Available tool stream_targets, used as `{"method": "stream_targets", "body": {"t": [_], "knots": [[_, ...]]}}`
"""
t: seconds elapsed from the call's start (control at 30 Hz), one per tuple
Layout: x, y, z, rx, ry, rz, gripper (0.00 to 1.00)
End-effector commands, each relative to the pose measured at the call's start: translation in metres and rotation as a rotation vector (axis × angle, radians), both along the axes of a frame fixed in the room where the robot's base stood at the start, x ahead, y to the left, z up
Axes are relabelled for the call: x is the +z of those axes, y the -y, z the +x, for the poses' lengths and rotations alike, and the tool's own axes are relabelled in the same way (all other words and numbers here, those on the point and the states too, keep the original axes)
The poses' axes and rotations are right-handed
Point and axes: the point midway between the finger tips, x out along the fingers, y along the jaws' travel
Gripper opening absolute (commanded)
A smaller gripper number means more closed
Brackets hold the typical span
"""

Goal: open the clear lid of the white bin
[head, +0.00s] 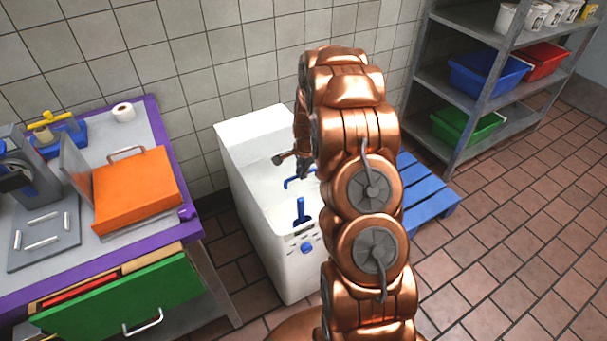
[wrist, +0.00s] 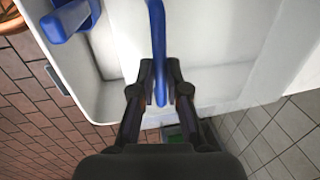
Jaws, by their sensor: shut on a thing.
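The white bin (head: 268,265) stands on the floor against the tiled wall, left of my arm in the head view. Its white wall also shows in the wrist view (wrist: 225,40). A curved blue handle (wrist: 157,40) runs between my fingers and shows in part in the head view (head: 291,182). My gripper (wrist: 162,90) is shut on this handle, over the bin. My arm hides most of the gripper in the head view. The clear lid's edges are hard to make out, so I cannot tell how far it is raised.
A blue paddle-shaped part (head: 300,211) and a blue knob (head: 307,248) are at the bin's front. A purple-edged table (head: 160,130) with an orange case (head: 138,190) stands left. A blue pallet (head: 428,205) and metal shelves (head: 440,80) are right. Floor is clear at front right.

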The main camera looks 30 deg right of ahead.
Motion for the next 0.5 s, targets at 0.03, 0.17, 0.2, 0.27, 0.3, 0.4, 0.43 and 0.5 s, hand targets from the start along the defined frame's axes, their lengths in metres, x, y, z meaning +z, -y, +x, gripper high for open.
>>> {"method": "stream_targets", "body": {"t": [0.03, 0.17, 0.2, 0.27, 0.3, 0.4, 0.43, 0.5], "knots": [[-0.001, 0.001, 0.007, 0.002, 0.003, -0.003, 0.00], [-0.003, 0.003, 0.025, 0.001, 0.004, -0.002, 0.00], [-0.003, 0.003, 0.031, 0.000, 0.004, -0.001, 0.00], [-0.003, 0.003, 0.040, 0.001, 0.003, -0.001, 0.00], [-0.002, 0.004, 0.046, 0.002, 0.005, -0.003, 0.00], [-0.002, 0.005, 0.061, 0.001, 0.003, -0.001, 0.00], [-0.003, 0.006, 0.065, 0.001, 0.002, -0.001, 0.00], [-0.002, 0.007, 0.076, 0.001, 0.006, -0.003, 0.00]]}}
